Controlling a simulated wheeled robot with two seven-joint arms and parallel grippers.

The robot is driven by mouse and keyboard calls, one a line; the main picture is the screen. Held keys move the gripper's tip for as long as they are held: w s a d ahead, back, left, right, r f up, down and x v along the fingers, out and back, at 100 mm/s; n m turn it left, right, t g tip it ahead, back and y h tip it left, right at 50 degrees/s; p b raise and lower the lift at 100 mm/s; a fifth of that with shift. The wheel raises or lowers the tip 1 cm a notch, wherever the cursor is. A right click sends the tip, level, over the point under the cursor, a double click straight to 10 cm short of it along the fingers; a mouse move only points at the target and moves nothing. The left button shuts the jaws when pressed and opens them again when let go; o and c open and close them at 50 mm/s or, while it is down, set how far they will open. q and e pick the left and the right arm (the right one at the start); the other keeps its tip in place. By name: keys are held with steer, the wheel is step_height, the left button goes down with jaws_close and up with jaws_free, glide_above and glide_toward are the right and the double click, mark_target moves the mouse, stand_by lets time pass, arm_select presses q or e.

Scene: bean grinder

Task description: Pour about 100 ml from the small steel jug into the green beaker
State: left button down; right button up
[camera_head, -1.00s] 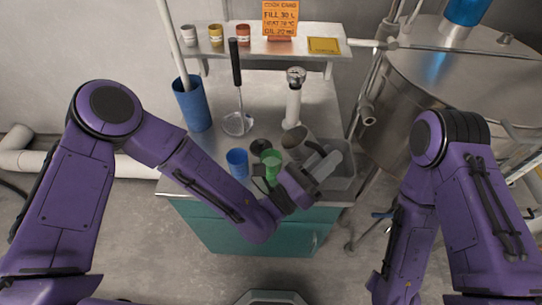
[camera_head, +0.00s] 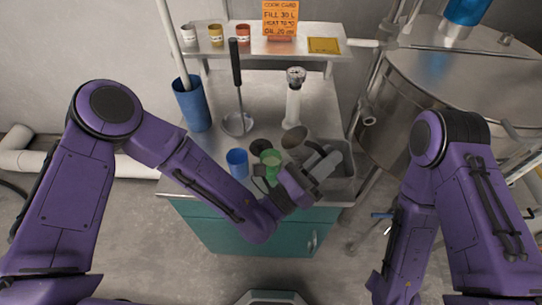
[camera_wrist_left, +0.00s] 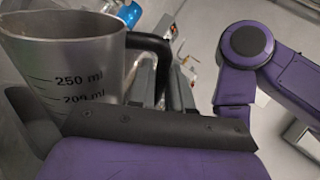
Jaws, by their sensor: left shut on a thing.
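The small steel jug (camera_head: 296,139) is at my left gripper (camera_head: 312,160), near the front right of the steel table. In the left wrist view the jug (camera_wrist_left: 68,60) shows a wide rim, a black handle and marks at 250 ml and 200 ml; its contents are hidden. My left gripper is shut on the jug, but the exact contact is hard to see. The green beaker (camera_head: 270,160) stands on the table just left of the jug, partly hidden by my left wrist. My right arm shows at the right; its gripper is out of view.
A blue cup (camera_head: 237,161) and a dark round item (camera_head: 260,147) stand close to the beaker. A grey bin (camera_head: 346,172) is at the table's right front. Behind are a ladle (camera_head: 238,122), a blue holder (camera_head: 192,104) and a white grinder-like column (camera_head: 293,105).

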arm_select(q)
steer(key=shift+d+r, duration=0.15)
steer(key=shift+r, duration=0.05)
steer(key=d+m+g+p, duration=0.1)
steer(key=m+p, duration=0.1)
steer(key=shift+s+d+g+p, duration=0.1)
steer(key=shift+d+g+p, duration=0.15)
steer(key=shift+g+p, duration=0.15)
steer(key=d+f+m+g+y+p, duration=0.1)
steer(key=d+f+m+y+p, duration=0.1)
steer(key=f+m, duration=0.1)
steer(key=d+f+m+g+p, duration=0.1)
steer(key=shift+s+f+m+g+y, duration=0.1)
steer(key=shift+f+m+g+y, duration=0.2)
steer(key=shift+m+y, duration=0.1)
stand_by(1.2)
